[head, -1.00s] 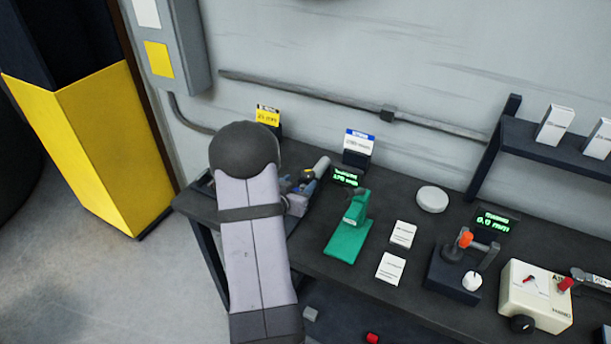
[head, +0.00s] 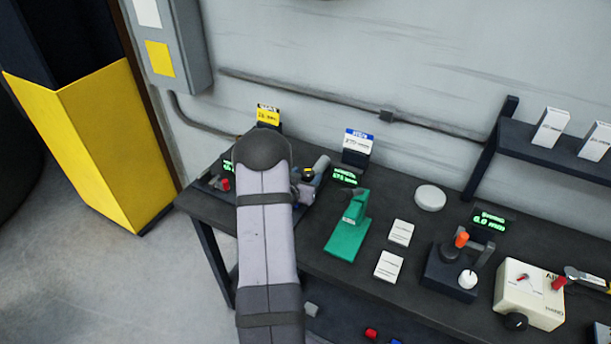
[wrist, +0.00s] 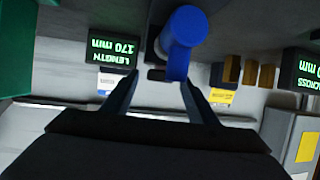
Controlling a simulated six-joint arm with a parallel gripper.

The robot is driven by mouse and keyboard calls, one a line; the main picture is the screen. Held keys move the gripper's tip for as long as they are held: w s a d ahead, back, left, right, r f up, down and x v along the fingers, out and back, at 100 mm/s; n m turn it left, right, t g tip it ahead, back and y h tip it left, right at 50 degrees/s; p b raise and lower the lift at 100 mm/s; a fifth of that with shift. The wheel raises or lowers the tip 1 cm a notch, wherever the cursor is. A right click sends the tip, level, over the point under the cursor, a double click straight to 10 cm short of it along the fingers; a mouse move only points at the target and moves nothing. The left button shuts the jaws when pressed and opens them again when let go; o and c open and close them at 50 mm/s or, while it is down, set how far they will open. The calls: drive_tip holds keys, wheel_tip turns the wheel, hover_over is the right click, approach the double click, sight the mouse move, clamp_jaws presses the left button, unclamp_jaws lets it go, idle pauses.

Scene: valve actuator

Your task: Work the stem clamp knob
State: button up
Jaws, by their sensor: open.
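In the wrist view, which looks upside down, a blue round-ended part with an arm (wrist: 182,38) stands just beyond and between my open fingertips. I cannot tell for certain whether it is the stem clamp knob. My gripper (wrist: 160,92) is open and nothing shows held in it. A gap between the fingers and the blue part cannot be judged. In the head view my arm covers much of the bench's left end. Small grey, blue and yellow parts (head: 309,182) show just right of my arm, and a red knob (head: 226,184) shows left of it.
The green stand (head: 347,232) is right of my arm, beside a lit display (head: 345,176). A yellow card (head: 268,116) and a blue-topped card (head: 356,145) stand at the back. White cards (head: 389,266), a dark fixture (head: 455,267) and a cream box (head: 529,294) lie farther right.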

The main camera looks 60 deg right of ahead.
drive_tip(key=c, duration=1.1)
drive_tip(key=shift+o, duration=0.2)
drive_tip(key=shift+s+d+f+t+b, duration=0.1)
drive_tip(key=shift+t+b, duration=0.2)
drive_tip(key=shift+b, duration=0.2)
drive_tip(key=shift+s+n+t+b, duration=0.1)
drive_tip(key=shift+n+t+b, duration=0.5)
drive_tip(key=shift+n+b, duration=0.15)
drive_tip(key=shift+s+d+r+n+t+y+b, duration=0.15)
drive_tip(key=shift+n+t+y+b, duration=0.25)
drive_tip(key=shift+n+t+b, duration=0.4)
drive_tip(key=shift+s+r+n+t+y+b, duration=0.1)
drive_tip(key=shift+n+t+y+b, duration=0.3)
drive_tip(key=shift+n+t+b, duration=0.35)
drive_tip(key=o, duration=1.1)
drive_tip(key=shift+f, duration=0.1)
drive_tip(key=shift+c, duration=0.2)
